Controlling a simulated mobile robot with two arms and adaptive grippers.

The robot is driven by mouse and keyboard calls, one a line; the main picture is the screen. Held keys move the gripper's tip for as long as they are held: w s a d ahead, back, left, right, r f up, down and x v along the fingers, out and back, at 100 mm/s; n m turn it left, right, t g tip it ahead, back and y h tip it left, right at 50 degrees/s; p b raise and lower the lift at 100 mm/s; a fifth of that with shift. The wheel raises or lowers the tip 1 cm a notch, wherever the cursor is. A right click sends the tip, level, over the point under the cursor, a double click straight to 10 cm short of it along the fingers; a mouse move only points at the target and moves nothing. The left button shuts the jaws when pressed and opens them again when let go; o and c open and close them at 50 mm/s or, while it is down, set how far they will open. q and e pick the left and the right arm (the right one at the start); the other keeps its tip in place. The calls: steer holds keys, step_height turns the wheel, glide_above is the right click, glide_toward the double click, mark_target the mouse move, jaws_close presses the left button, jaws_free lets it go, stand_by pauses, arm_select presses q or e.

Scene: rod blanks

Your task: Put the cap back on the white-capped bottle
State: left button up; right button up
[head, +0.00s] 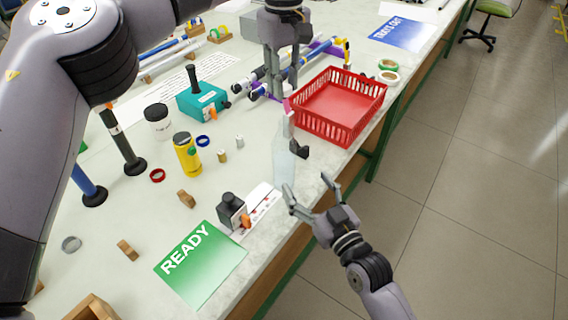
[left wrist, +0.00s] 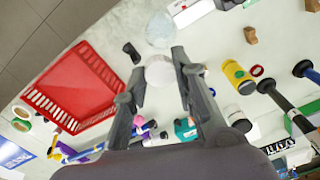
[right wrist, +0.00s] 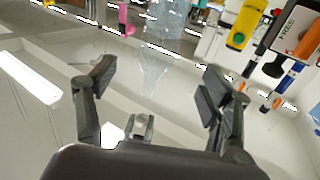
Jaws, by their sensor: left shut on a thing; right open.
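My right gripper (head: 310,188) is open and empty beside the bottle, on the front-edge side. In the right wrist view the bottle (right wrist: 155,70) shows faintly beyond the spread fingers.
A red basket (head: 345,127) stands behind the bottle, with a small black piece (head: 299,149) close by. A dark device (head: 232,208) and green READY sheet (head: 200,262) lie left of my right gripper. A yellow container (head: 187,160) and white jar (head: 158,123) stand further left.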

steer(key=x, duration=1.2)
steer(key=shift+c, duration=0.3)
jaws_close()
arm_select(q)
glide_above(284, 120)
steer(key=shift+f, duration=2.5)
